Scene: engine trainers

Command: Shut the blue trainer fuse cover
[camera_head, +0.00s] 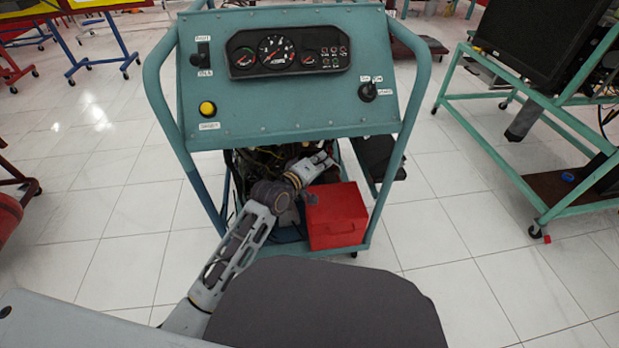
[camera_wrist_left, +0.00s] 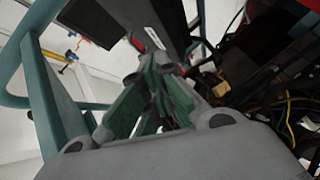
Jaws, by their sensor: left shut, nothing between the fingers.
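The blue trainer (camera_head: 285,100) is a teal-blue engine stand with a gauge panel, straight ahead in the head view. My left arm reaches in below the panel. My left gripper (camera_head: 326,162) is beside the engine and above a red box; its fingers are shut and empty. In the left wrist view the closed fingers (camera_wrist_left: 154,68) point toward a dark box-like part (camera_wrist_left: 115,22) with a pale label at its edge. I cannot tell whether this part is the fuse cover, or how far the cover is open. My right gripper is out of view.
The red box (camera_head: 337,217) sits low on the trainer frame. A dark flat part (camera_head: 378,158) sticks out at the frame's right side. Wires and hoses (camera_wrist_left: 285,115) lie close to the gripper. Another green stand (camera_head: 530,140) is at the right, with clear tiled floor between.

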